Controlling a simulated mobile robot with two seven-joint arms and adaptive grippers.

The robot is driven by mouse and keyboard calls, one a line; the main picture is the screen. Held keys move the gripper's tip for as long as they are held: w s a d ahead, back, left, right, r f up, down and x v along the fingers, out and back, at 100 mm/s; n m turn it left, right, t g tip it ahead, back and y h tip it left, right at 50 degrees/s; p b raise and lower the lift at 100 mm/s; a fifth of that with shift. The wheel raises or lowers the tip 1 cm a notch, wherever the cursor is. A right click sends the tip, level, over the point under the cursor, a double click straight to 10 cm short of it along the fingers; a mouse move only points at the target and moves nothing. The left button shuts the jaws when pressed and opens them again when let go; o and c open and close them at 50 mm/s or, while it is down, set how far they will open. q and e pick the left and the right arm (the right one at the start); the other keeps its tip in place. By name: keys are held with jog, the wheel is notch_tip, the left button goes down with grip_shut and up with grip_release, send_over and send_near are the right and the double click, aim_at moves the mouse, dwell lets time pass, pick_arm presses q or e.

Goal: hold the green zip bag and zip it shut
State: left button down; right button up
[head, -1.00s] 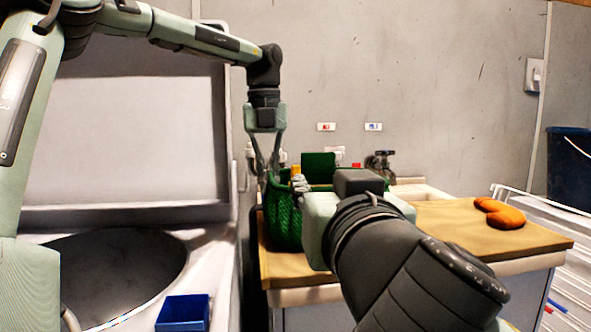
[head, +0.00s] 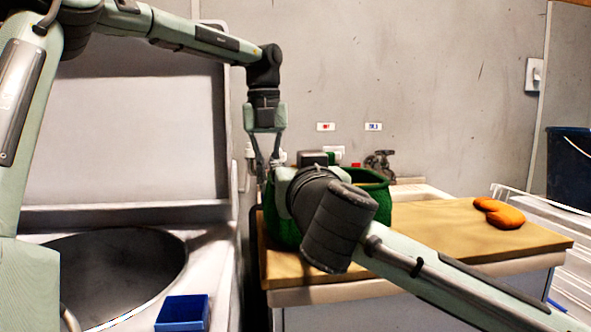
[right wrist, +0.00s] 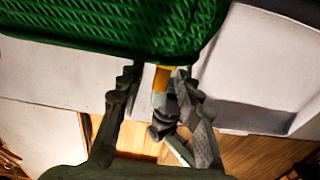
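The green zip bag (head: 376,195) stands on a wooden board, its upper rim showing to the right of my right wrist. It fills the top of the right wrist view (right wrist: 110,25). My left gripper (head: 268,172) points down at the bag's left end, its fingertips converged on the rim there. My right gripper (right wrist: 157,80) is beside the bag, its fingers apart. A yellow-orange tab (right wrist: 160,80) shows between them, with a gap at each side. In the head view my right wrist hides the tab and much of the bag.
The wooden board (head: 450,235) carries an orange object (head: 502,214) at right; its middle is clear. A tap (head: 381,163) and sink are behind the bag. A blue box (head: 183,313) sits at lower left beside a round dark opening (head: 110,275).

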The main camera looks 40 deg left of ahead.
aim_at(378, 185)
grip_shut()
dwell(0.4)
jog(key=w+d, duration=0.6)
jog(key=w, duration=0.1)
jog(key=w+d, duration=0.3)
jog(key=w, duration=0.1)
jog(key=shift+w+f, duration=0.1)
jog(key=shift+w, duration=0.1)
grip_release()
jog(key=shift+s, duration=0.1)
